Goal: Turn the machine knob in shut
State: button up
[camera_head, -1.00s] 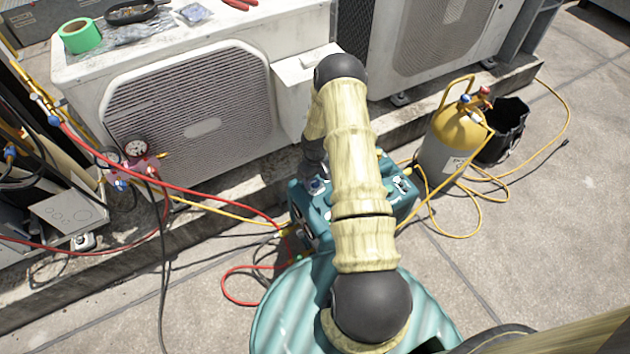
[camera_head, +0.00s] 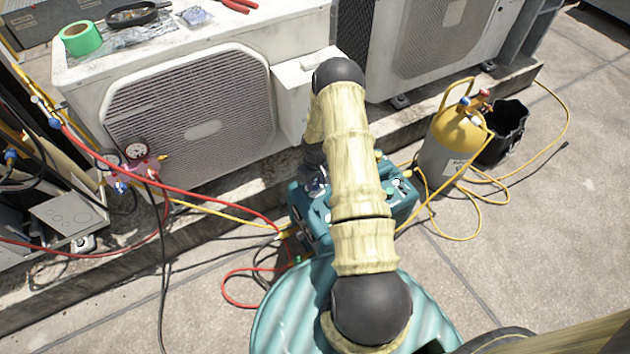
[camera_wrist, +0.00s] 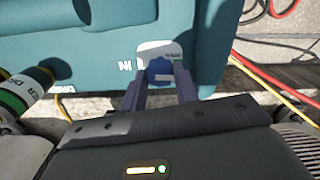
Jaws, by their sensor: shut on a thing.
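My gripper (camera_wrist: 160,88) is shut on this knob, one finger on each side. The pale bar looks roughly level in the wrist picture. The head view hides the fingertips and the knob behind my arm.
A yellow-topped cylinder (camera_head: 455,140) and a black bucket (camera_head: 505,130) stand at the right, with yellow hoses on the floor. White condenser units (camera_head: 190,120) stand behind. Red hoses (camera_head: 200,188) run from the gauges (camera_head: 136,150) at the left. A green-banded fitting (camera_wrist: 25,90) lies close left of my gripper.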

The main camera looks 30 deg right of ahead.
aim_at(315, 184)
jog(key=m+p, duration=0.1)
jog(key=m, duration=0.3)
jog(key=shift+r+p, duration=0.1)
jog(key=shift+p, duration=0.2)
jog(key=m+p, duration=0.1)
jog(key=m, duration=0.3)
jog(key=shift+m, duration=0.3)
jog(key=m+p, duration=0.1)
jog(key=m, duration=0.2)
jog(key=shift+m, duration=2.6)
jog(key=o, duration=1)
notch_tip(315, 184, up, 17)
jog(key=p, duration=0.4)
jog(key=shift+r, duration=0.15)
